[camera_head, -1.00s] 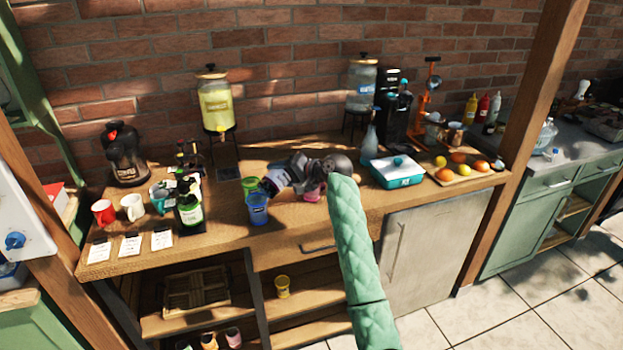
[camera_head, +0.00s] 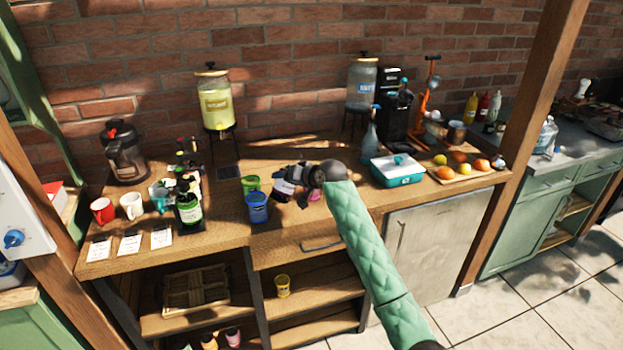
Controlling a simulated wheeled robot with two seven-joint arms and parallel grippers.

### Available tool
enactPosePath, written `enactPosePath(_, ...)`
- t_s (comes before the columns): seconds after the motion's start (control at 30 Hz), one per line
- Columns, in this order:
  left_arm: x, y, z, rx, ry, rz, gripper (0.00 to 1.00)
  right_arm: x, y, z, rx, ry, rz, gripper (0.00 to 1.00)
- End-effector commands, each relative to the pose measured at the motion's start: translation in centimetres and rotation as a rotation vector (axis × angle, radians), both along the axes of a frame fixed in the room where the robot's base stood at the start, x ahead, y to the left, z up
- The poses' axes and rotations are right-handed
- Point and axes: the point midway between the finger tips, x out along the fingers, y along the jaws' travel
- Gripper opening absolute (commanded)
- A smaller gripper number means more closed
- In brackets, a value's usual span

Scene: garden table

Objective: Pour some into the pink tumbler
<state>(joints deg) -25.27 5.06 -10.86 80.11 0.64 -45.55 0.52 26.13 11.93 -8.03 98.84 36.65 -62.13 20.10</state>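My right gripper (camera_head: 296,178), on the green-sleeved arm, is above the counter near its front edge. It appears shut on a dark container with a pale label (camera_head: 284,190); the fingers are small and partly hidden. The container is close to upright, its bottom near the counter; I cannot tell if it touches. The pink tumbler (camera_head: 315,195) shows only in part, just right of the container, behind and below my gripper and wrist. Its opening and contents are hidden. My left gripper is not in view.
A blue tumbler (camera_head: 257,208) and a green tumbler (camera_head: 250,184) stand left of the container. Bottles (camera_head: 188,210), mugs (camera_head: 131,206) and cards (camera_head: 129,244) are further left. A teal-and-white box (camera_head: 398,171) is to the right. A yellow drink dispenser (camera_head: 216,104) stands behind.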

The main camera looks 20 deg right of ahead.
Motion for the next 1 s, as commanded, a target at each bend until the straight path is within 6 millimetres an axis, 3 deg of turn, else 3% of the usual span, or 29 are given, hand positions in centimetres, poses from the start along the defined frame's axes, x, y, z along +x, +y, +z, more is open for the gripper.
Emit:
enactPosePath(0.2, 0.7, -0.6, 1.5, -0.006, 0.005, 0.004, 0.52, 0.0, 0.0, -1.9, -0.054, -0.031, 0.0, 0.19)
enactPosePath(0.5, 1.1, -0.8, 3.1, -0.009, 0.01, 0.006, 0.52, 0.0, 0.1, -3.1, -0.122, -0.069, 0.0, 0.19)
enactPosePath(1.0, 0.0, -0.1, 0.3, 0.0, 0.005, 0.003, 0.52, 0.2, -0.2, -3.4, -0.421, -0.233, -0.002, 0.19)
